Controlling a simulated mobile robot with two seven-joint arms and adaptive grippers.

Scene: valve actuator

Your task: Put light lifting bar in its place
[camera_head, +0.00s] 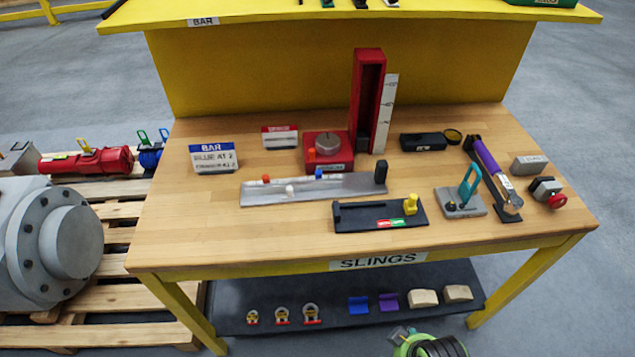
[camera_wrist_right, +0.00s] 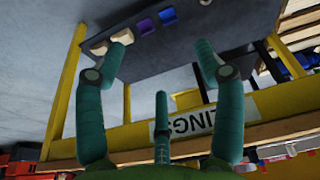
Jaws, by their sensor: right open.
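No piece is clearly marked as the light lifting bar, so I cannot tell which it is. A BAR label (camera_head: 203,21) is on the edge of the yellow upper shelf (camera_head: 420,17). A blue-and-white BAR sign (camera_head: 214,158) stands at the left of the wooden table (camera_head: 200,230). A long grey metal plate (camera_head: 335,188) with small coloured pegs and a black block lies mid-table. My right gripper (camera_wrist_right: 160,60) shows in the right wrist view, its teal fingers spread and empty, near the table's SLINGS edge and lower shelf.
A tall red holder (camera_head: 367,95), a black tray (camera_head: 365,216), a teal-handled device (camera_head: 467,187) and a purple-topped tool (camera_head: 486,160) crowd the table. The lower shelf (camera_head: 230,290) holds shackles and small blocks. The table's front left is clear.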

